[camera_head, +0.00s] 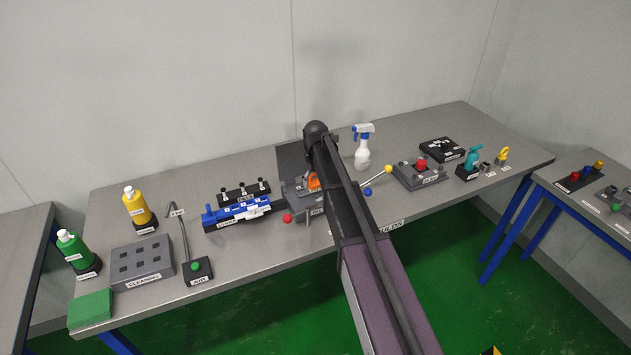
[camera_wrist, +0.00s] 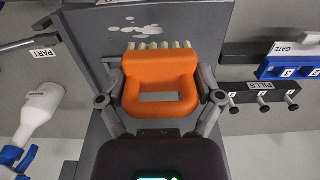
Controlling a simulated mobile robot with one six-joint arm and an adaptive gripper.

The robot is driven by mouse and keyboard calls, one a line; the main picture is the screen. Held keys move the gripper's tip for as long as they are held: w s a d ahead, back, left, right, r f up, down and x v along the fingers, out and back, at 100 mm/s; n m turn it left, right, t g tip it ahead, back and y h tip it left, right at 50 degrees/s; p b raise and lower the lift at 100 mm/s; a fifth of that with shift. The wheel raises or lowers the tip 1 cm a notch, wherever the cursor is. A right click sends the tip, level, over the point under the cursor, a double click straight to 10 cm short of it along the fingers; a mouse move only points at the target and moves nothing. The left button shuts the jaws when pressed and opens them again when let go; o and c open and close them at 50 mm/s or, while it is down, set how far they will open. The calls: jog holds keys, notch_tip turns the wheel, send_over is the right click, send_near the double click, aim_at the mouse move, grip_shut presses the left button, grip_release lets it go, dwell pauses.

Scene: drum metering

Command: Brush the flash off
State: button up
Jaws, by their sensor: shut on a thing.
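My gripper (camera_wrist: 161,88) is shut on an orange brush (camera_wrist: 160,66), with one finger on each side of its looped handle. The brush's cream bristles (camera_wrist: 160,45) point up in the wrist view, towards a dark grey plate (camera_wrist: 205,28). White patches of flash (camera_wrist: 140,25) lie on that plate just beyond the bristle tips. I cannot tell whether the bristles touch the plate. In the head view a bit of the orange brush (camera_head: 313,181) shows beside my arm, which hides my gripper and most of the grey machine (camera_head: 295,188).
A white spray bottle (camera_head: 362,152) stands right of my arm. A blue gate unit (camera_head: 237,212) and a black pin rack (camera_head: 243,191) lie to the left. A lever with a yellow knob (camera_head: 387,169) and a red-button box (camera_head: 420,173) are to the right.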

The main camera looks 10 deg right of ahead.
jog(key=shift+r+p, duration=1.55)
jog(key=shift+d, duration=0.1)
